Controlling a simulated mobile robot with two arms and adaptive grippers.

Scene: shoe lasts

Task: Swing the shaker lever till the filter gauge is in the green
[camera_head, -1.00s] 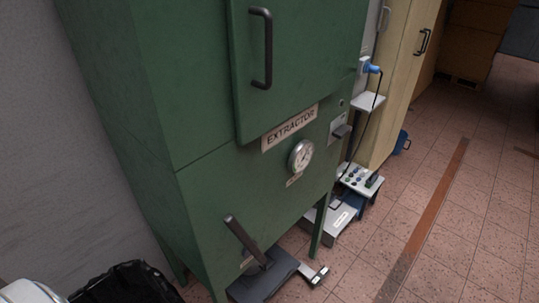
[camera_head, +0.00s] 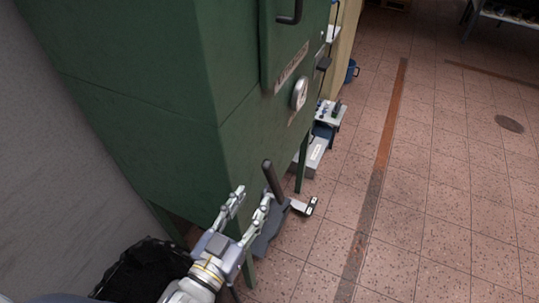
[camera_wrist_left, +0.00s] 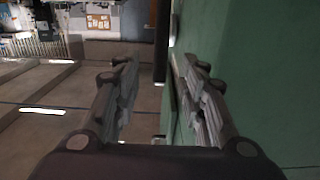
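The green extractor cabinet (camera_head: 150,90) fills the left of the head view. Its round filter gauge (camera_head: 299,93) is seen at a steep angle, and I cannot read its needle or colours. The dark shaker lever (camera_head: 272,180) sticks up low on the front. My left gripper (camera_head: 253,194) is open and empty, its fingers pointing toward the lever, which is just beyond and right of the fingertips. In the left wrist view the open gripper (camera_wrist_left: 162,62) shows a dark bar, apparently the lever (camera_wrist_left: 162,40), in the gap ahead. My right gripper is not in view.
A dark grey drawer (camera_head: 266,238) sits under the cabinet, with a metal latch (camera_head: 305,206) beside it. A bin with a black liner (camera_head: 140,272) stands at the lower left. A grey box (camera_head: 311,156) stands behind the cabinet leg. The tiled floor (camera_head: 430,190) at right is clear.

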